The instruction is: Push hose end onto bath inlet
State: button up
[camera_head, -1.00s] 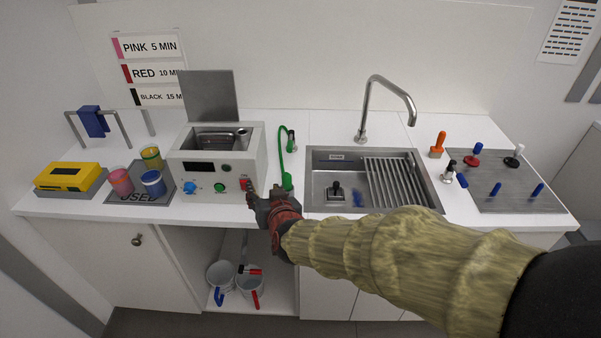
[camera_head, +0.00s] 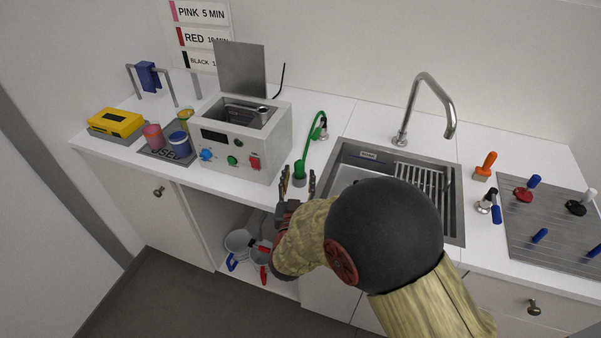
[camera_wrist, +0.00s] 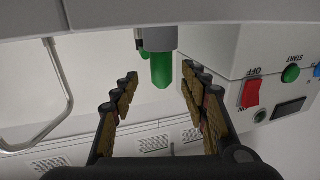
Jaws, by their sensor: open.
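The green hose (camera_head: 311,137) arcs from a small metal tap (camera_head: 323,131) down to its green end (camera_head: 299,168), upright in a grey holder on the counter, right of the bath (camera_head: 216,155). My gripper (camera_head: 298,180) is open and empty at the counter's front edge, by the hose end. In the wrist view, which looks upside down, the green end (camera_wrist: 161,71) shows between my two spread fingers, touching neither; how deep it lies is unclear. A small round port (camera_wrist: 260,116) sits near the red switch on the bath's front panel; I cannot tell whether it is the inlet.
A sink (camera_head: 351,152) with a tall faucet (camera_head: 424,101) lies right of the hose. Coloured jars (camera_head: 180,144) and a yellow box (camera_head: 115,122) stand left of the bath. Pails (camera_head: 238,243) sit in the open bay below. Counter between bath and sink is narrow.

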aim_at(299, 172)
jog(key=w, duration=0.1)
jog(key=w+b, duration=0.1)
jog(key=w, duration=0.1)
jog(key=shift+w+f, duration=0.35)
jog(key=shift+w, duration=0.05)
jog(key=shift+w+r+b, duration=0.15)
jog(key=shift+w+b, duration=0.15)
jog(key=shift+w, duration=0.1)
jog(key=shift+c, duration=0.9)
grip_shut()
